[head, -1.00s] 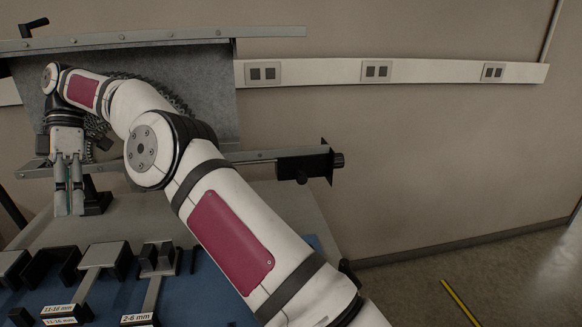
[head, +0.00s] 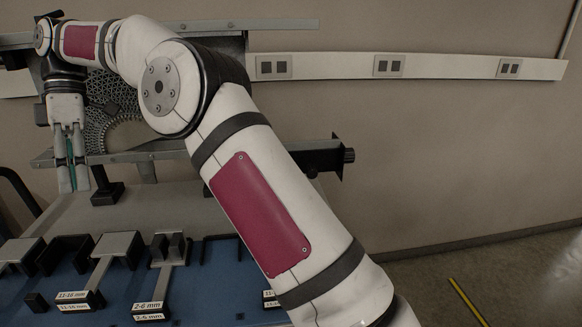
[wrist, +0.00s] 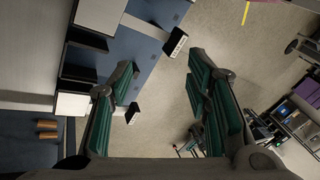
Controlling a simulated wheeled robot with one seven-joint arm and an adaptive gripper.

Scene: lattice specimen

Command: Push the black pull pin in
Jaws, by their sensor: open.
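A black knob (head: 348,155) sticks out at the right end of a black block (head: 312,158) on the lower grey rail; I cannot tell for sure that it is the pull pin. It looks extended out to the right. My gripper (head: 73,186) hangs pointing down at the far left of the head view, well apart from the knob and in front of the rail's left part. It is open and empty. In the wrist view its green-padded fingers (wrist: 165,95) stand wide apart, with nothing between them but floor and bench edge. The knob is not identifiable there.
A round metal lattice (head: 98,120) stands behind my arm. A black stand (head: 107,188) is right beside the gripper. Black and grey holders (head: 112,250) with size labels sit on a blue mat (head: 215,280). The wall right of the knob is clear.

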